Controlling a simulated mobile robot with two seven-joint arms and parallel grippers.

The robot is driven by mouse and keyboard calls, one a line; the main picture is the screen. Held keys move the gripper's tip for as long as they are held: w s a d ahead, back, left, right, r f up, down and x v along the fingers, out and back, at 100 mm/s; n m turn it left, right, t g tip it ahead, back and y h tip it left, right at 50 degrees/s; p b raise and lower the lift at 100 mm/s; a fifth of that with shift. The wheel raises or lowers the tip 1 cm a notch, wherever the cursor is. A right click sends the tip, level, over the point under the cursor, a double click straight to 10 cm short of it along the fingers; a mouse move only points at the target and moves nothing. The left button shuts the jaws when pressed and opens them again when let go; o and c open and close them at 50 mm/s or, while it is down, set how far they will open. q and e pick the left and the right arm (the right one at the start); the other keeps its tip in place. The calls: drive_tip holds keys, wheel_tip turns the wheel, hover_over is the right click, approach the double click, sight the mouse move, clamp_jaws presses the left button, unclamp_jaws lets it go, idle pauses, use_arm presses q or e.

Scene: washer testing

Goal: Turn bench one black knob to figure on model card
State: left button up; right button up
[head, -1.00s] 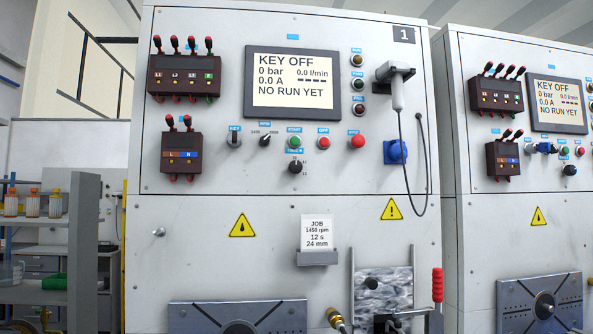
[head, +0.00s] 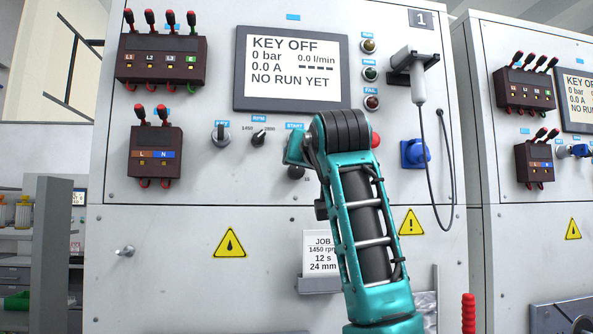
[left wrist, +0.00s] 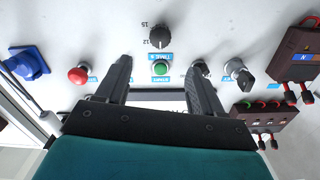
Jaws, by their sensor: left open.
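The round black knob (head: 296,172) of bench one sits below the green start button, partly covered by my arm in the head view. In the left wrist view the knob (left wrist: 160,37) shows figures 15 and 12 beside it; I cannot tell its exact setting. The job card (head: 317,252) reads 1450 rpm, 12 s, 24 mm and is partly hidden by my arm. My left gripper (left wrist: 158,63) is open and empty, its fingers apart on either side of the start button (left wrist: 160,69), with the knob beyond the fingertips. My right gripper is out of view.
The red button (left wrist: 78,75) lies beside one finger. The rpm selector (head: 259,137) and key switch (head: 221,135) lie left of my arm. The screen (head: 291,70) reads KEY OFF. A hanging cable (head: 447,165) is at the right.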

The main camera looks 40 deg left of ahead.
sight(297, 169)
use_arm(q)
drive_tip(key=p+x, duration=0.2)
drive_tip(key=x, duration=0.8)
drive_tip(key=shift+w+a+r, duration=0.1)
drive_tip(key=shift+w+a, duration=0.1)
drive_tip(key=shift+a, duration=0.15)
drive_tip(key=shift+w+a+p, duration=0.3)
drive_tip(key=shift+w+a, duration=0.15)
drive_tip(key=shift+a, duration=0.05)
drive_tip(key=shift+c, duration=0.3)
drive_tip(key=c, duration=1)
